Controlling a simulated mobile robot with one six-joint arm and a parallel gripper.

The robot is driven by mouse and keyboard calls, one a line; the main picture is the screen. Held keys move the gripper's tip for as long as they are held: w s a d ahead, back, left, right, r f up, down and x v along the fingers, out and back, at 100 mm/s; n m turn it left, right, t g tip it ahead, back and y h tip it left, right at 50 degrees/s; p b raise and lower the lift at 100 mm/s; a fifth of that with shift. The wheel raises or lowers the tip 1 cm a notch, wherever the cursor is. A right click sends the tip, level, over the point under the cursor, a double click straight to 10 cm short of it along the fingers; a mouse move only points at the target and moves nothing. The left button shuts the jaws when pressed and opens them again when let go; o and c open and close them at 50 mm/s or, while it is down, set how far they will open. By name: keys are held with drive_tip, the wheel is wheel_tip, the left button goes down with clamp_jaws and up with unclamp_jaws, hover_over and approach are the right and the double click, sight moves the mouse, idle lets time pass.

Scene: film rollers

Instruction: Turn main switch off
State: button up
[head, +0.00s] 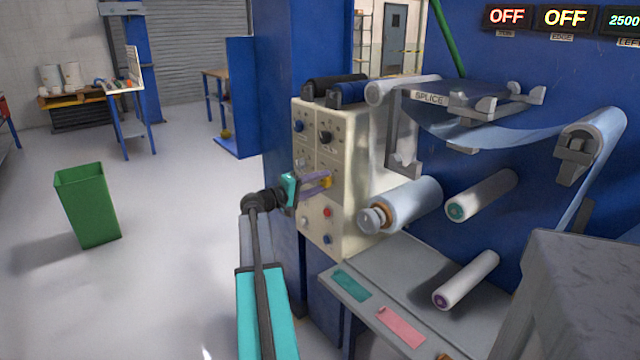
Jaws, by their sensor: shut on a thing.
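The cream control panel (340,235) stands on the side of the blue machine and carries several knobs and buttons. My gripper (322,182) reaches the middle of the panel from the left, with purple fingers. It is shut on a small yellow switch (327,183), taken to be the main switch. The fingers partly cover the switch, so its exact angle cannot be told. A black knob (325,137) is above it, and a red button (327,212) is just below.
A film roll (405,205) and white rollers (482,195) stick out right of the panel. A grey shelf (400,275) with teal and pink pads lies below. A green bin (87,205) stands at left on open floor. Displays at top right read OFF, OFF and 2500.

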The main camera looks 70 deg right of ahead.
drive_tip(key=o, duration=1)
drive_tip(key=shift+o, duration=0.2)
drive_tip(key=shift+a, duration=0.1)
drive_tip(key=v, duration=1.3)
drive_tip(key=shift+a, duration=0.3)
drive_tip(key=shift+w+f, duration=0.1)
drive_tip(key=shift+w, duration=0.1)
